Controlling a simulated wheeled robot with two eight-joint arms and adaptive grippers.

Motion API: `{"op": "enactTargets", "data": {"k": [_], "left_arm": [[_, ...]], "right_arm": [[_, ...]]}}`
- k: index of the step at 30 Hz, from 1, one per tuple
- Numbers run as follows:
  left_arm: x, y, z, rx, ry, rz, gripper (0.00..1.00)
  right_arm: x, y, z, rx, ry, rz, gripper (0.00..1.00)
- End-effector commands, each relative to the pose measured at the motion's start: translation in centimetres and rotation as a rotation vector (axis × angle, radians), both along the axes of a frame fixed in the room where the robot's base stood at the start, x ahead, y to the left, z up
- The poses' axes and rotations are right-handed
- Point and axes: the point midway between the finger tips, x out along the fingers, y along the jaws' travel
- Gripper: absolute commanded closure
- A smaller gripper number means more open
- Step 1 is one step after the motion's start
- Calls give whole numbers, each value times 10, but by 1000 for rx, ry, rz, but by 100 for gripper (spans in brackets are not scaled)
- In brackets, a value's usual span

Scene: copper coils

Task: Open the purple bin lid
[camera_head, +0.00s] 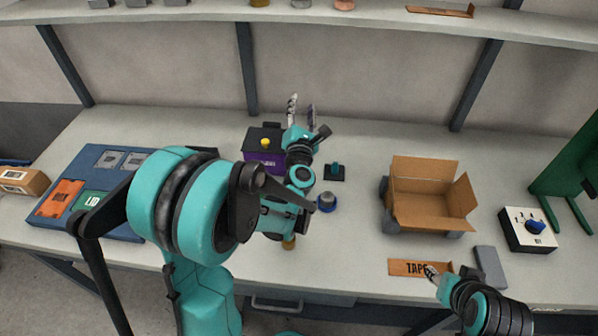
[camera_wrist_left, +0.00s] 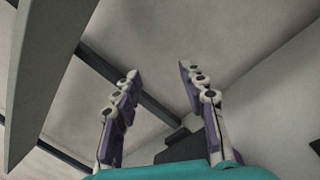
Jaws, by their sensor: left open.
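The purple bin (camera_head: 264,161) stands at the back middle of the workbench. Its dark lid (camera_head: 256,133) has a yellow knob (camera_head: 266,143) and looks shut. My left gripper (camera_head: 301,108) is just right of and behind the bin, with its fingers pointing up and apart, holding nothing. The left wrist view shows its two spread fingers (camera_wrist_left: 157,105) with an empty gap. A dark shape (camera_wrist_left: 184,147) shows low between them; I cannot tell what it is. My left arm hides the bin's right side. My right gripper (camera_head: 434,274) is low by the TAPE strip, its jaws too small to read.
A blue tray (camera_head: 130,232) lies at left. A small dark block (camera_head: 334,172) and a round blue-grey part (camera_head: 327,202) are right of my left arm. An open cardboard box (camera_head: 430,212) and a dial box (camera_head: 527,230) stand at right. A shelf (camera_head: 350,20) runs above the bench.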

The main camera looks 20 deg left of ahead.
Motion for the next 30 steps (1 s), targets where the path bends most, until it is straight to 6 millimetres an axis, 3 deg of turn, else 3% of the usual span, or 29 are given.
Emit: {"op": "enactTargets", "data": {"k": [7,14,30], "left_arm": [[0,-17,2,205,153,-203,58],[-17,-34,-14,386,310,-399,58],[-109,-52,-69,661,651,-827,58]], "right_arm": [[0,0,5,0,0,0,60],[0,0,9,0,0,0,60],[0,0,17,0,0,0,60]]}}
